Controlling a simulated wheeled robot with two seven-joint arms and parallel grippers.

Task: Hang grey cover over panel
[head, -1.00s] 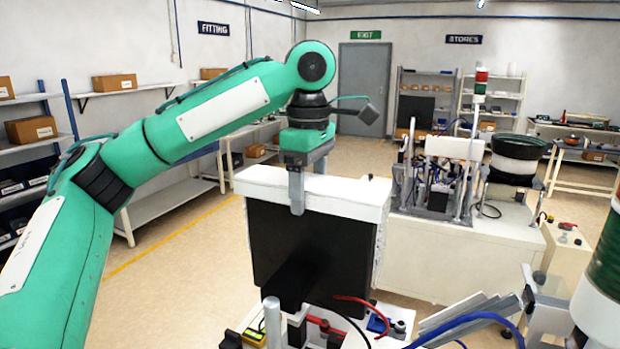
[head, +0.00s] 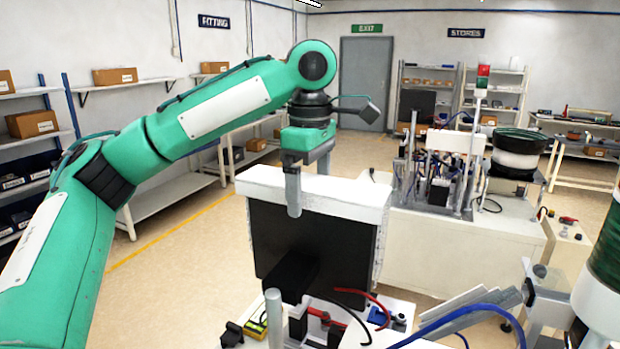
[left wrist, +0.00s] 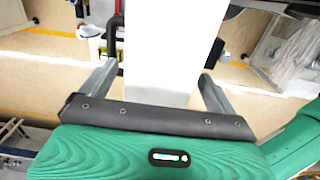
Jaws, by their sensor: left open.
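A whitish-grey cover (head: 345,196) lies over the top edge of an upright black panel (head: 337,250) in the middle of the head view. Its white border hangs a short way down the near face, with a ragged strip down the right side. My left gripper (head: 305,192) points down over the cover's top, left of its middle. One finger stands in front of the near face; the other is largely hidden behind. In the left wrist view, the open fingers (left wrist: 157,88) stand on either side of the white cover top (left wrist: 160,55), with gaps visible.
A black box and loose cables (head: 350,305) lie at the panel's foot. A white feeder bench (head: 460,248) with a bowl (head: 517,152) stands behind right. Shelves (head: 150,85) line the left wall. Floor left of the panel is clear.

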